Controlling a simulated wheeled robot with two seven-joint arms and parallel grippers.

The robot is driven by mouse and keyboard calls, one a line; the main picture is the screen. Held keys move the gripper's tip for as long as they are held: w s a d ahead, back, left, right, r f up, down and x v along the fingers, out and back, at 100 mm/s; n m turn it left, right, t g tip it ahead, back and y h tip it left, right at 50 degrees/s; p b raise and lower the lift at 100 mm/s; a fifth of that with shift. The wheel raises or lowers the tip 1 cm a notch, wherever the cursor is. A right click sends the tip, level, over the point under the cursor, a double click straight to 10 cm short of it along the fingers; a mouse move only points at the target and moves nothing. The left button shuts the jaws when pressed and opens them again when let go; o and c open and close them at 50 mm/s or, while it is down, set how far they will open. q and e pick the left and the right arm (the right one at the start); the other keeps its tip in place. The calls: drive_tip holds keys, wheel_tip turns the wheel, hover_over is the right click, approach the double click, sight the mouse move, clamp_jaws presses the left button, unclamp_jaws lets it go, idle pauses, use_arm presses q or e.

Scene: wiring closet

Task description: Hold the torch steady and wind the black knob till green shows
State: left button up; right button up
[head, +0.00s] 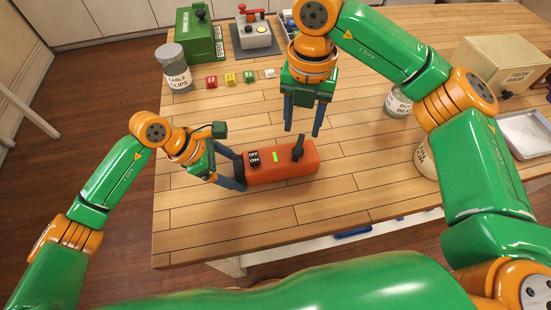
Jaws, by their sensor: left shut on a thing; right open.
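The torch (275,173) is an orange-red block lying on the wooden table. Its top carries an OFF/ON switch (253,158) at the left, a bright green patch (275,157) in the middle and the black knob (298,149) at the right. My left gripper (240,173) is shut on the torch's left end, one finger on the far side and one on the near side. My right gripper (302,131) is open and points down just above and beyond the black knob. Its fingers look apart from the knob, and nothing is between them.
A cable clips jar (175,78), a green box (196,38), a grey device with a red lever (253,36) and several small coloured blocks (230,79) stand farther back. A beige box (495,65) and metal tray (522,133) are at right. The table left of the torch is clear.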

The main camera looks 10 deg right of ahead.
drive_tip(key=shift+r, duration=0.1)
use_arm(q)
drive_tip(key=o, duration=1.3)
use_arm(e)
wheel_tip(320, 180, up, 12)
use_arm(q)
drive_tip(key=shift+r, duration=0.1)
drive_tip(key=v, duration=1.2)
